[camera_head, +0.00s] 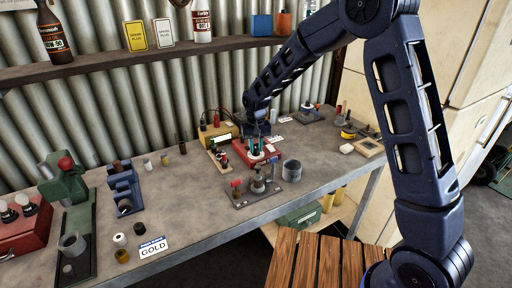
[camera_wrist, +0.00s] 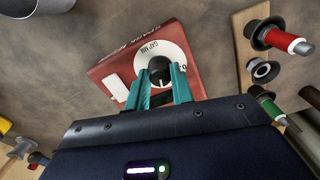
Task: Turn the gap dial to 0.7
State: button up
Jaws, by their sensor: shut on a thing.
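The red gap-setting box (camera_wrist: 105,72) lies on the bench, and it also shows in the head view (camera_head: 242,151). A white dial plate (camera_wrist: 150,49) marked "GAP MM" is on its top. The black dial knob (camera_wrist: 158,66) sits at the plate's middle. My gripper (camera_wrist: 161,74) has its teal fingers shut on the knob, one on each side. In the head view my gripper (camera_head: 257,147) reaches down onto the box. A pale mark shows on the knob's near side. Most scale numbers are hidden by the fingers or too small to read.
A wooden strip (camera_wrist: 241,47) with red and green-ended plugs stands close right of the box in the wrist view. A grey cup (camera_head: 292,171) and a grey plate with posts (camera_head: 240,203) stand near the box.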

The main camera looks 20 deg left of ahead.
aim_at(256, 148)
jog(key=shift+m, duration=0.3)
jog(key=o, duration=1)
jog(key=shift+r, duration=0.1)
notch_tip(256, 148, up, 11)
jog(key=shift+f, duration=0.15)
